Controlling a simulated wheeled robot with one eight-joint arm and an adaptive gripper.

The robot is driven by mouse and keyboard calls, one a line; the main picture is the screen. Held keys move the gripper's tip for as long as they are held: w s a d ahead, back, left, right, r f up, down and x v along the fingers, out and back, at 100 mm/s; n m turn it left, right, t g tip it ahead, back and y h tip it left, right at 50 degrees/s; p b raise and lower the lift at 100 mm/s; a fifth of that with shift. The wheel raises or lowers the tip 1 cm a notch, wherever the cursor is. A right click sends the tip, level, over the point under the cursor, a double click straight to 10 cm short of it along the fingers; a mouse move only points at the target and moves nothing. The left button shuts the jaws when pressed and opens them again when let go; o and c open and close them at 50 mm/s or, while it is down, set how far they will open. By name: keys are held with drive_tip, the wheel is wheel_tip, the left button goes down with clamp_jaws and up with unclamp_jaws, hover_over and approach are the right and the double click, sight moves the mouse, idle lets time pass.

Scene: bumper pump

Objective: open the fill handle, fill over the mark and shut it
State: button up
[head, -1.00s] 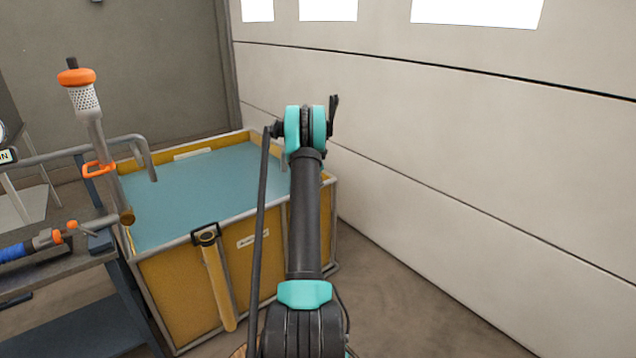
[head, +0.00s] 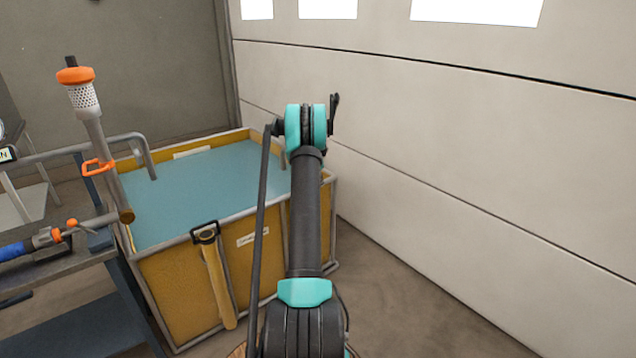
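A yellow tank (head: 180,290) with a grey metal frame stands left of centre, holding blue-green water (head: 190,190). A grey pipe (head: 146,155) bends down over its left side. An orange loop handle (head: 98,167) sits on the upright fitting beside the tank; I cannot tell whether it is the fill handle or whether it is open. No fill mark can be made out. My arm rises through the middle of the view and hides part of the tank's right side. My gripper is out of view.
A strainer with an orange cap (head: 75,75) tops the upright fitting. A grey bench (head: 70,262) at left carries a blue hose with an orange-tipped coupling (head: 55,234). Floor to the right is clear up to the pale wall.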

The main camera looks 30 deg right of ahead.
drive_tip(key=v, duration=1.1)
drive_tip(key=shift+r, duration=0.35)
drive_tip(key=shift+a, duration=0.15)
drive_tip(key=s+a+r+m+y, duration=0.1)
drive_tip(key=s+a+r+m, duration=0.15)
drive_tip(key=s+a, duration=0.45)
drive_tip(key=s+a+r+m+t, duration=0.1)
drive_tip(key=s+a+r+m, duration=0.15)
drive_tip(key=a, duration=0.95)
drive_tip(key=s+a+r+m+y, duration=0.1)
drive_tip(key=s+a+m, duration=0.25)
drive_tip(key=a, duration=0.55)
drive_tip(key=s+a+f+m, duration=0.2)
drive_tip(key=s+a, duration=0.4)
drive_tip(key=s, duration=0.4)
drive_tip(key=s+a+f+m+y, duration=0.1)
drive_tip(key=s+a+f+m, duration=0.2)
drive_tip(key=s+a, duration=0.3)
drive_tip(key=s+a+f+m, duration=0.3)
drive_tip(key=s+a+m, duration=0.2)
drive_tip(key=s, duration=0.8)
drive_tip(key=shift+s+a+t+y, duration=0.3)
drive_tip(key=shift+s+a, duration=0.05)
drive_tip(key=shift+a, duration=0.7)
